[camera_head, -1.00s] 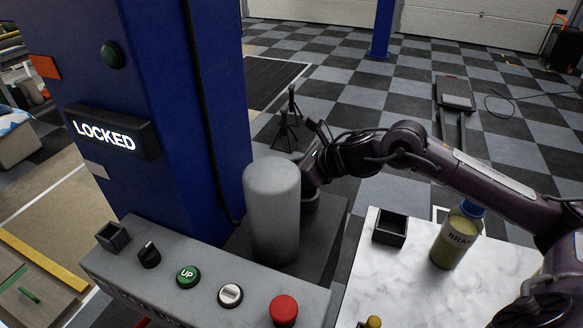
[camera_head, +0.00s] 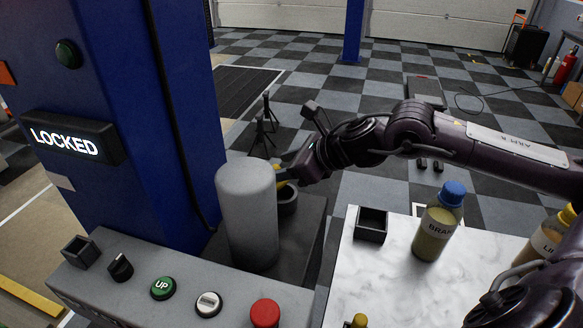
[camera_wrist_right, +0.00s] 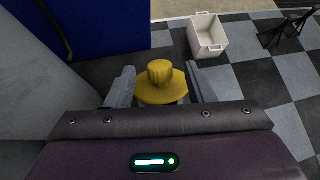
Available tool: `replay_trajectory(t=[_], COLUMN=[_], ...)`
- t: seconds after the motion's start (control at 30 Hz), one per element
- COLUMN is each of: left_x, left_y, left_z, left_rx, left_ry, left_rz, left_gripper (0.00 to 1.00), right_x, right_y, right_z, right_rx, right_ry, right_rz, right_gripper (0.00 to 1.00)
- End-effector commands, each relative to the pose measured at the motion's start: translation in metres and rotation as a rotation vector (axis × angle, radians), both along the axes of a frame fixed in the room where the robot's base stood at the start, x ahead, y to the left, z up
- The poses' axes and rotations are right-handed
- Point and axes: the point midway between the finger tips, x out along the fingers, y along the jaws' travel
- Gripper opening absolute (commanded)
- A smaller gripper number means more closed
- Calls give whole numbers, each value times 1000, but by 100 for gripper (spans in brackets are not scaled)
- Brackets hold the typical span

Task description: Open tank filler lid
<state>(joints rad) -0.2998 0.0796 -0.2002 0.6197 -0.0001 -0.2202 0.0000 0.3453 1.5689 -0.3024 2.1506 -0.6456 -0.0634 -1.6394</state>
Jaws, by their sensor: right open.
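The tank filler lid is a yellow disc with a ribbed knob (camera_wrist_right: 160,84), seen in the right wrist view between my open fingers. My right gripper (camera_wrist_right: 160,74) has one finger on each side of it, with small gaps visible. In the head view the right gripper (camera_head: 285,175) is behind the grey cylindrical tank (camera_head: 248,212), which partly hides it. A sliver of yellow (camera_head: 281,181) shows there, above a dark round neck (camera_head: 288,201). My left gripper is not in view.
A blue column with a LOCKED sign (camera_head: 66,137) stands at left. A control panel with a red button (camera_head: 265,313) is in front. A marble-topped table (camera_head: 390,265) at right holds a black box (camera_head: 371,224) and a blue-capped bottle (camera_head: 437,228).

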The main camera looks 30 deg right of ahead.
Motion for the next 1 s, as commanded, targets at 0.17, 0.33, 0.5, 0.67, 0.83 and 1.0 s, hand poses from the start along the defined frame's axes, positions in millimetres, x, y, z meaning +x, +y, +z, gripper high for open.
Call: replay_trajectory(t=[0.17,0.33,0.5,0.67,0.83,1.0], left_x=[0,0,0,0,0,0], left_y=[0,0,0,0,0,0], left_z=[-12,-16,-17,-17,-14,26], left_rx=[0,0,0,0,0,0], left_ry=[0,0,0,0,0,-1], left_rz=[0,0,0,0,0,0], left_gripper=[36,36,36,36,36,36], right_x=[-8,-14,-16,-16,-15,-7], right_y=[-7,-8,-8,-8,-8,-13], right_z=[5,9,11,12,13,21], right_rx=[-5,-3,0,2,6,86], right_ry=[-3,0,2,2,4,23], right_rz=[-3,-2,0,0,2,36], right_gripper=[49,49,49,49,37,14])
